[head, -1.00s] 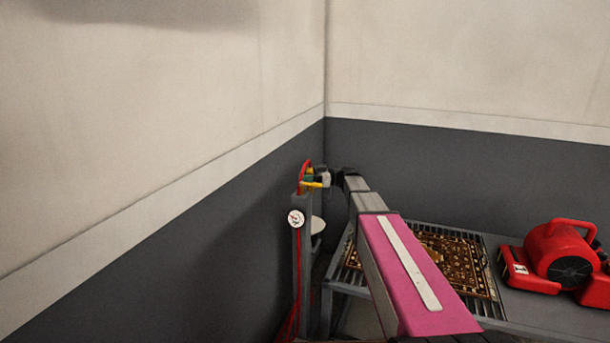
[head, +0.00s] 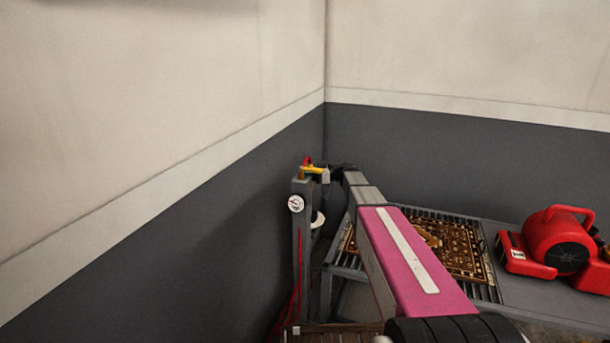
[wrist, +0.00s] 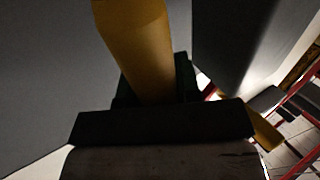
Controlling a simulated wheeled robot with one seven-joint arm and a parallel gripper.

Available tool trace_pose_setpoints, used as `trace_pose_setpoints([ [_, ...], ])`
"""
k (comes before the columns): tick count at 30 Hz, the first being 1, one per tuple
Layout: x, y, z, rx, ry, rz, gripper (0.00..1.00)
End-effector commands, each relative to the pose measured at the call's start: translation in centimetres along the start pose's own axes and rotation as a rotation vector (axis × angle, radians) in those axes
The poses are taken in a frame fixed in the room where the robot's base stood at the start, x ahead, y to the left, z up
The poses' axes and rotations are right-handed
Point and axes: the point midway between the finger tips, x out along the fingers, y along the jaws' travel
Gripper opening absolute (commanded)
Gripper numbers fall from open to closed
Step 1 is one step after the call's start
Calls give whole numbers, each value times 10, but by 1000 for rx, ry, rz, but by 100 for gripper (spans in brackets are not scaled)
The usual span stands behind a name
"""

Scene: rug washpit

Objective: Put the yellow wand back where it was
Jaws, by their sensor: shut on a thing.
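The yellow wand (head: 314,169) shows as a small yellow piece at the top of a grey post (head: 302,240) near the wall corner, with a bit of red beside it. My gripper (head: 324,174) is at the wand, beside the post's top, and is shut on it. In the wrist view, the yellow wand (wrist: 135,45) rises large from behind the dark jaw of my gripper (wrist: 165,122), with a dark green part around its lower end. The jaw hides the grip itself. I cannot tell whether the wand touches the post.
A round white gauge (head: 297,204) is on the post. To the right, a grey table (head: 540,295) bears a patterned rug (head: 455,250) on slats and a red blower (head: 560,240). Walls close in behind and left of the post. Red hose hangs low by the post.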

Motion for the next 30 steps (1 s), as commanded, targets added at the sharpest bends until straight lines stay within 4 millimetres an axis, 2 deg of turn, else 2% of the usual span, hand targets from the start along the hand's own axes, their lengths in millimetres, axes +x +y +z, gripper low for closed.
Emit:
trace_pose_setpoints([
  [20,0,0,11,0,1,0,0],
  [21,0,0,11,0,1,0,37],
  [23,0,0,11,0,1,0,57],
  [24,0,0,11,0,1,0,61],
  [30,0,0,11,0,-1,-1,61],
])
